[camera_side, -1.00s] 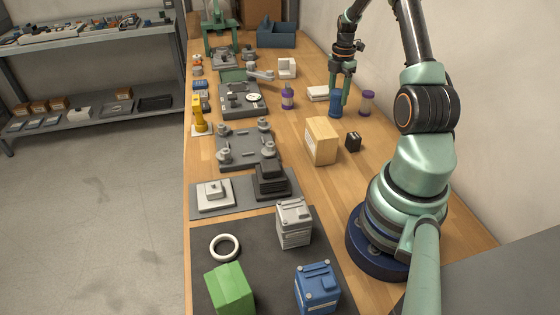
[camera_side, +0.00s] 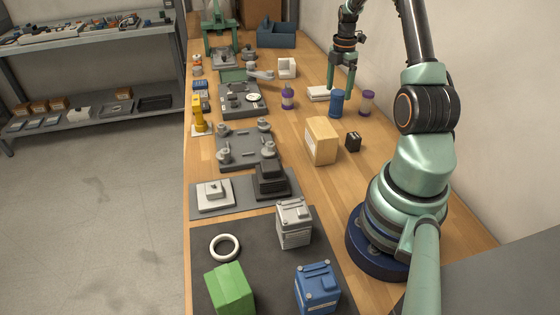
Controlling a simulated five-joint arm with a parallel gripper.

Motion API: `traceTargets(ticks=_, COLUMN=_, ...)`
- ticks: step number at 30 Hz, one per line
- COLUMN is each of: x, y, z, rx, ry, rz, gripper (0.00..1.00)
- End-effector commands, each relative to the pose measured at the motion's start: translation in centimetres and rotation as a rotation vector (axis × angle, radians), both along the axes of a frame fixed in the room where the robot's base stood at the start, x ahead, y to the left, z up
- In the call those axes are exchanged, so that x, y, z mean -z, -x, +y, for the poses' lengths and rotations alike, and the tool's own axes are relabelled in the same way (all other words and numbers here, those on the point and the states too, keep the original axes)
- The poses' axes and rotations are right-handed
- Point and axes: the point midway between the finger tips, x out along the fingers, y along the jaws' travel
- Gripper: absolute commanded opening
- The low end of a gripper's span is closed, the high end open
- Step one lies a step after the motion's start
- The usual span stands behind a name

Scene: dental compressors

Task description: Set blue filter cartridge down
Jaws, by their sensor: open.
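The blue filter cartridge (camera_side: 336,103) stands upright on the wooden bench, left of a purple-banded bottle. My gripper (camera_side: 340,82) is open just above and slightly behind the cartridge. Its green fingers hang down close to the cartridge's top, one on each side in the picture. I cannot tell the exact gap between the fingertips and the cartridge.
A purple-banded bottle (camera_side: 367,103) stands close to the right, and another (camera_side: 288,97) to the left. A flat white block (camera_side: 319,93) lies near the cartridge.

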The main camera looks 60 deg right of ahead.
Motion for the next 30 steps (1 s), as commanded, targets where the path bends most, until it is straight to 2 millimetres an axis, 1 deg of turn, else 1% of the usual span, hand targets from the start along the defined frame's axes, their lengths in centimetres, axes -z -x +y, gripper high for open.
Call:
traceTargets(ticks=1, x=-1.3, y=-0.1, z=-0.1, rx=0.0, ry=0.005, rz=-0.003, gripper=0.85)
traceTargets(ticks=3, x=-2.8, y=-0.1, z=-0.1, rx=0.0, ry=0.005, rz=-0.003, gripper=0.85)
traceTargets(ticks=9, x=-6.6, y=0.0, z=0.0, rx=0.0, ry=0.003, rz=-0.002, gripper=0.85)
traceTargets(ticks=12, x=-8.1, y=0.0, z=-0.1, rx=0.0, ry=0.003, rz=-0.002, gripper=0.85)
traceTargets(ticks=17, x=-9.3, y=-0.1, z=0.0, rx=0.001, ry=0.002, rz=-0.001, gripper=0.85)
traceTargets(ticks=20, x=-10.2, y=-0.7, z=1.0, rx=0.02, ry=0.01, rz=-0.008, gripper=0.85)
traceTargets(ticks=23, x=-11.7, y=-2.3, z=3.5, rx=0.081, ry=0.032, rz=-0.029, gripper=0.85)
traceTargets(ticks=26, x=-13.8, y=-4.2, z=7.5, rx=0.182, ry=0.057, rz=-0.07, gripper=0.85)
traceTargets(ticks=27, x=-14.6, y=-4.8, z=9.4, rx=0.229, ry=0.064, rz=-0.089, gripper=0.85)
traceTargets(ticks=29, x=-15.7, y=-5.5, z=12.2, rx=0.3, ry=0.071, rz=-0.122, gripper=0.85)
traceTargets(ticks=30, x=-16.3, y=-5.8, z=14.0, rx=0.349, ry=0.071, rz=-0.144, gripper=0.85)
